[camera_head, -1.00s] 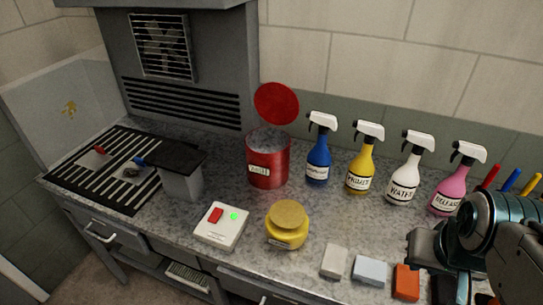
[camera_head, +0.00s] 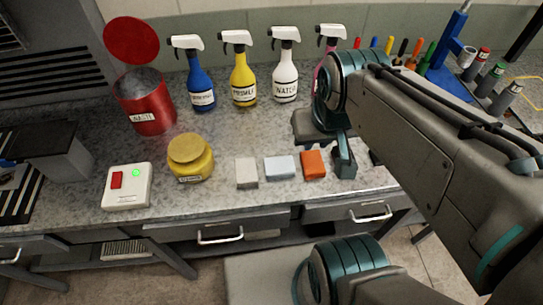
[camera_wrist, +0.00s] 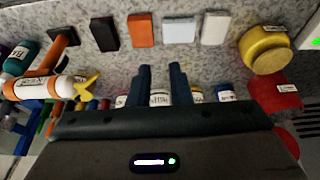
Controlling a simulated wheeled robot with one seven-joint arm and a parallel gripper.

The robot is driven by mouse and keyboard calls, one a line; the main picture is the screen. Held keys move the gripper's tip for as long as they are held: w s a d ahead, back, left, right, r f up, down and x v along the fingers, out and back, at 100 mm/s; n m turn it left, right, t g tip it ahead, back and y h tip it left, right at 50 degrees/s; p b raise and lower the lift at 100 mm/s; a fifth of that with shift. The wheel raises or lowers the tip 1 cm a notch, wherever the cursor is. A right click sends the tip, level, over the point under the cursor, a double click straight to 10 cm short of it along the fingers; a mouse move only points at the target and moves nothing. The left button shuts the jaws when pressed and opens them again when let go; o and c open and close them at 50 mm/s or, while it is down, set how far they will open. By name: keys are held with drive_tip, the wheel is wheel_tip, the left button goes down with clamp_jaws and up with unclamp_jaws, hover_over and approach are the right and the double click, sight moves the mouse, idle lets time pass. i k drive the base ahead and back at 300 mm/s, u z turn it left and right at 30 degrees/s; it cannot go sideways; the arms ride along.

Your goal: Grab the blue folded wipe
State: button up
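The blue folded wipe (camera_head: 281,167) is a pale blue block lying flat on the speckled counter. It sits between a white-grey block (camera_head: 246,173) and an orange block (camera_head: 313,164). My gripper (camera_head: 345,158) is to the right of it, beyond the orange block, above the counter. In the wrist view the pale blue wipe (camera_wrist: 179,29) lies past the fingertips of my gripper (camera_wrist: 160,67), with bare counter between. The two dark fingers are apart with nothing between them.
The yellow jar (camera_head: 190,160), the switch box (camera_head: 127,187) and the red bin (camera_head: 147,104) stand left of the blocks. Spray bottles (camera_head: 243,75) line the back. A black block (camera_wrist: 104,33) lies beyond the orange one. The counter's front edge is close to the blocks.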

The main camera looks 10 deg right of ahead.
sight(283, 167)
drive_tip(key=k, duration=0.5)
drive_tip(key=u, duration=1.8)
drive_tip(key=i, duration=0.8)
drive_tip(key=z, duration=1.9)
